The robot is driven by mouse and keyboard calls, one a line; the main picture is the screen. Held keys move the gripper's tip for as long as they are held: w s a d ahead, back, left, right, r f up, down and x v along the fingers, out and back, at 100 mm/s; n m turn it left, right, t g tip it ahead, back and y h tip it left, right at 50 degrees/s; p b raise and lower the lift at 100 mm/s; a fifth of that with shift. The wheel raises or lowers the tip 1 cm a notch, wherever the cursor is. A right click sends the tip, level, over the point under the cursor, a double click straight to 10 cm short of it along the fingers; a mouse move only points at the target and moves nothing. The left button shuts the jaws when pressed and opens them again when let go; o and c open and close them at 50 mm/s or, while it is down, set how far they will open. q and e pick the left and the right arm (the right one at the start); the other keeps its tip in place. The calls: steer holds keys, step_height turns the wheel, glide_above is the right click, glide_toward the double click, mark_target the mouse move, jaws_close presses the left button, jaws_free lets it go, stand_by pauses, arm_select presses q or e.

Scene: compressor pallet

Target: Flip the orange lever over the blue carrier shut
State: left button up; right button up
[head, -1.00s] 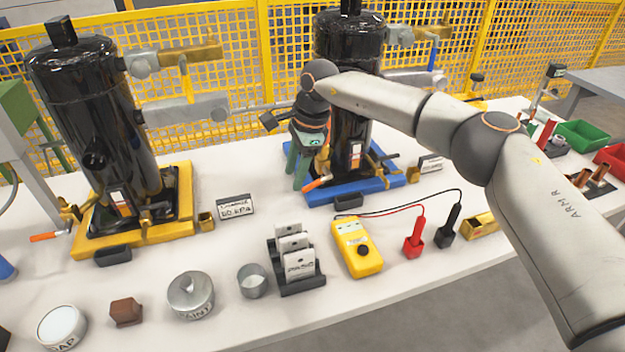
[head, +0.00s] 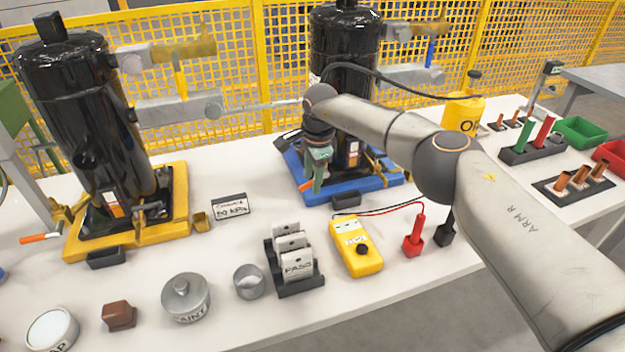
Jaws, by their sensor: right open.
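The blue carrier (head: 328,197) lies on the table under the right-hand black compressor (head: 348,45). The orange lever (head: 306,185) shows as a short orange piece at the carrier's left front corner, just left of my gripper fingers. Most of this lever and its clamp is hidden behind the gripper. My left gripper is out of view.
A yellow carrier (head: 125,237) with another black compressor and its own orange lever (head: 40,238) stands at left. A yellow multimeter (head: 357,248), a card rack (head: 300,286) and a paint tin (head: 186,297) stand in front. A yellow oil can (head: 463,113) stands behind my right arm.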

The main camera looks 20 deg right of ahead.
steer(key=shift+f, duration=0.35)
jaws_close()
stand_by(1.3)
